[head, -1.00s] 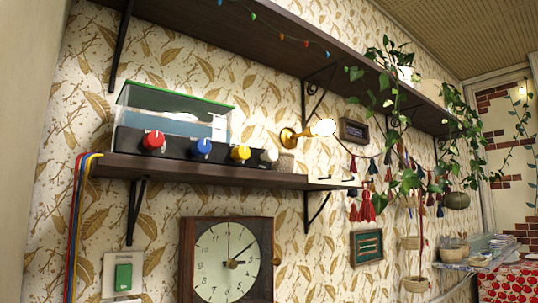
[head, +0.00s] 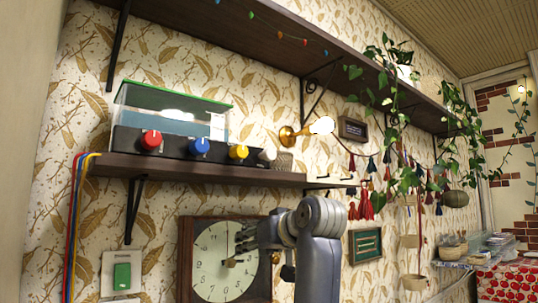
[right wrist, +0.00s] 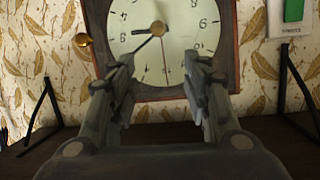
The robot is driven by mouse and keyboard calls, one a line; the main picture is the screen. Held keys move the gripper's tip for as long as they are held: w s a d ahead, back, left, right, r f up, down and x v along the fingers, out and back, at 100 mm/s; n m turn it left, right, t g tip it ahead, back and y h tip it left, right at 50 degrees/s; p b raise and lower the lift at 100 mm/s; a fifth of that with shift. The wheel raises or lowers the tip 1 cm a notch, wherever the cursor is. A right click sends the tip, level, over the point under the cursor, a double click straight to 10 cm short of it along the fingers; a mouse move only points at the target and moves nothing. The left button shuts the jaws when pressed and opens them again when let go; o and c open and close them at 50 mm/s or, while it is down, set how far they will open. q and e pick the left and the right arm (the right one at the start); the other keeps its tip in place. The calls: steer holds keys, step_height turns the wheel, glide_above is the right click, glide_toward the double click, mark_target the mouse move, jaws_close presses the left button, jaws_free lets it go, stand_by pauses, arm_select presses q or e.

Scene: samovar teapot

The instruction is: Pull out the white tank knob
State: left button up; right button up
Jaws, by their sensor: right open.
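The white knob (head: 267,156) is the rightmost in a row of knobs on the black front of a glass tank (head: 168,110) with a green rim, which stands on the lower wall shelf. Red (head: 152,140), blue (head: 199,147) and yellow (head: 238,152) knobs sit to its left. My right gripper (head: 240,240) is below the shelf, in front of the clock, apart from the white knob. In the right wrist view it is open and empty (right wrist: 158,72), with the clock face beyond its fingers. The white knob does not show there. My left gripper is not in view.
A lit wall lamp (head: 320,126) sticks out right of the white knob. A woven-looking pot (head: 285,162) and hooks are close by.

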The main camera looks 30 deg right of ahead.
mark_target(272, 153)
steer(key=s+d+r+t+y, duration=0.1)
steer(key=s+r+t, duration=0.1)
steer(key=s+r, duration=0.65)
steer(key=s+d+r+t+y, duration=0.1)
steer(key=s+r, duration=0.5)
steer(key=r, duration=0.6)
steer(key=w+p, duration=0.1)
steer(key=w, duration=0.2)
steer(key=w+p, duration=0.1)
steer(key=w, duration=0.2)
steer(key=w+p, duration=0.2)
steer(key=w, duration=0.1)
steer(key=shift+w+a, duration=0.35)
steer(key=shift+w, duration=0.05)
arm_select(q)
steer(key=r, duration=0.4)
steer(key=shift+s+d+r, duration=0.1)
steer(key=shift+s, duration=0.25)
arm_select(e)
steer(key=shift+w+f, duration=0.1)
steer(key=shift+w, duration=0.35)
steer(key=shift+c, duration=0.3)
steer(key=shift+s, duration=0.1)
jaws_close()
